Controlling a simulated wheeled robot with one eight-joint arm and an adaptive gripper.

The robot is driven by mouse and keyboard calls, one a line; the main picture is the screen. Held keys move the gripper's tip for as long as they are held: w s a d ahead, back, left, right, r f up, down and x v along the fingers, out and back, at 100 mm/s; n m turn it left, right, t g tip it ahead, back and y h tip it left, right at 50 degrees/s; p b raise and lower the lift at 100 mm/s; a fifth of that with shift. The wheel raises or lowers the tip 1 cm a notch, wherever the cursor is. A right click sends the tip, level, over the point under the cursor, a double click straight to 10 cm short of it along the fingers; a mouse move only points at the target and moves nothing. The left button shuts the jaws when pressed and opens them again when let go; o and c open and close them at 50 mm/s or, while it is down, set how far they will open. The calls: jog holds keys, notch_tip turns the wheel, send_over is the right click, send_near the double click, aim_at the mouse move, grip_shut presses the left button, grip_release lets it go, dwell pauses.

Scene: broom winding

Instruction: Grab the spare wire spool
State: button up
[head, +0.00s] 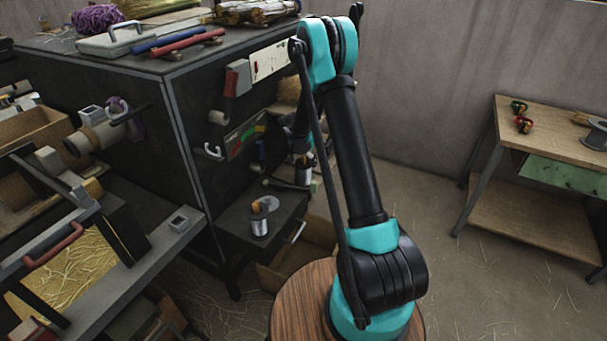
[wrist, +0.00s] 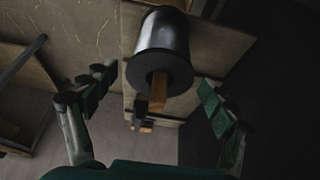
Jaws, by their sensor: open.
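In the wrist view a dark metallic wire spool (wrist: 163,42) with a wide flange and a wooden peg fills the upper middle. My gripper (wrist: 158,80) is open, one finger to each side of the spool, with visible gaps. In the head view one silvery spool (head: 303,175) stands just below my gripper, which is mostly hidden behind my arm. I cannot tell which is the spare.
The dark machine cabinet (head: 140,170) stands close to the left of my arm. Below the shelf is an open wooden box (head: 285,274). A wooden table (head: 550,135) with a grey spool (head: 597,135) stands at the far right. The floor between is clear apart from straw.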

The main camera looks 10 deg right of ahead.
jog(key=shift+x, duration=1.15)
jog(key=shift+c, duration=0.5)
jog(key=c, duration=1.7)
jog(key=shift+r, duration=0.1)
jog(key=shift+c, duration=0.2)
